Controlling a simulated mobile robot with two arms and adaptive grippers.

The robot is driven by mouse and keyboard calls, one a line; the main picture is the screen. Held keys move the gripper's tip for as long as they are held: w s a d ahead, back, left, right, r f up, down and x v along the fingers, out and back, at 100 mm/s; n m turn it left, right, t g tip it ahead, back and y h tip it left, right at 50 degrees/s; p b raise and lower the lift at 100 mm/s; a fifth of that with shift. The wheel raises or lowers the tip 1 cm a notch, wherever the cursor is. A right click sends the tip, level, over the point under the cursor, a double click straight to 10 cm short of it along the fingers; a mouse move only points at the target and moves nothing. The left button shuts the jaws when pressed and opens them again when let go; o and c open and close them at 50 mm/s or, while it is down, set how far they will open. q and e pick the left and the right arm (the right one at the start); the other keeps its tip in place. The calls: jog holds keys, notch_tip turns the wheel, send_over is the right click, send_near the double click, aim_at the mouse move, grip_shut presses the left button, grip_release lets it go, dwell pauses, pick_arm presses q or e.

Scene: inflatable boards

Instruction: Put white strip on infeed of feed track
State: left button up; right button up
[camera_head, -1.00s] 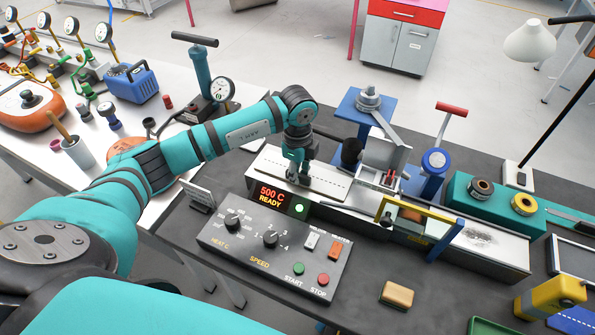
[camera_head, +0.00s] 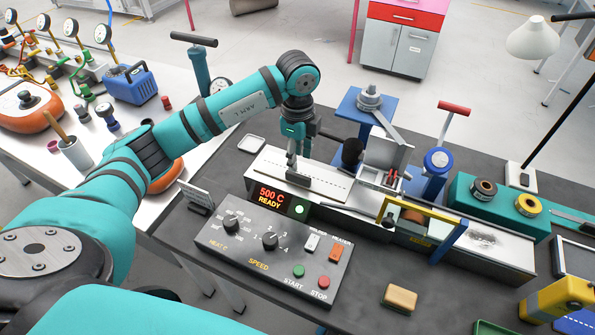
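A long white strip with a dashed line (camera_head: 326,186) lies flat along the left end of the feed track (camera_head: 508,258), behind the control box. My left gripper (camera_head: 294,166) points down over this strip near its left part. Its fingers are small and seen nearly edge-on, so I cannot tell whether they are open or shut, or whether they touch the strip. A small dark piece shows at the fingertips.
The control box (camera_head: 270,250) reads "500 C READY". A yellow-handled frame (camera_head: 425,218) and a blue post with a red handle (camera_head: 437,163) stand by the track. A tan block (camera_head: 399,298) lies on the dark table, with clear room around it.

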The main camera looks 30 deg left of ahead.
aim_at(297, 174)
pick_arm(q)
jog(key=shift+r+b, duration=0.45)
jog(key=shift+r, duration=2.25)
